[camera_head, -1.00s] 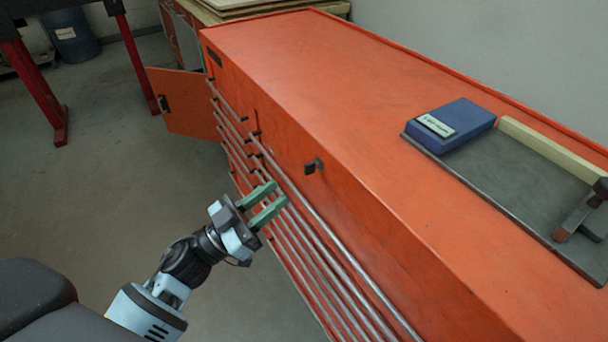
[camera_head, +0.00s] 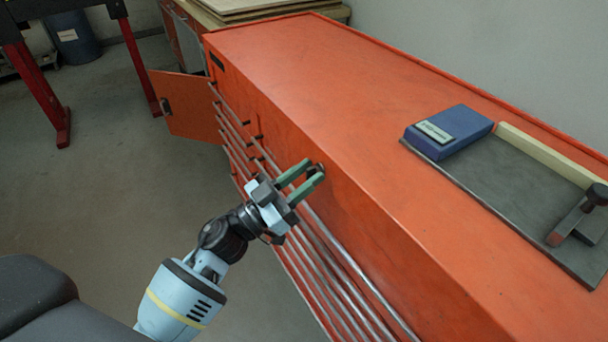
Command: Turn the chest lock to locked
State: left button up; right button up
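The orange tool chest (camera_head: 330,110) runs from the upper left to the lower right, with long rail handles on its drawer front. The small dark chest lock (camera_head: 320,168) sits on the upper front face, partly hidden by my gripper. My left gripper (camera_head: 313,172) is open, its two green fingers pointing at the lock. The fingertips are at the lock, one on either side in the picture; I cannot tell whether they touch it. My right gripper is not in view.
An orange door (camera_head: 188,105) stands open at the chest's far left end. A dark tray (camera_head: 520,195) with a blue box (camera_head: 449,130), a pale bar (camera_head: 550,155) and a dark-handled tool (camera_head: 580,215) lies on the chest top. A red-legged stand (camera_head: 50,100) is at the upper left.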

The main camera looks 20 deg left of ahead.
pick_arm(q)
grip_shut()
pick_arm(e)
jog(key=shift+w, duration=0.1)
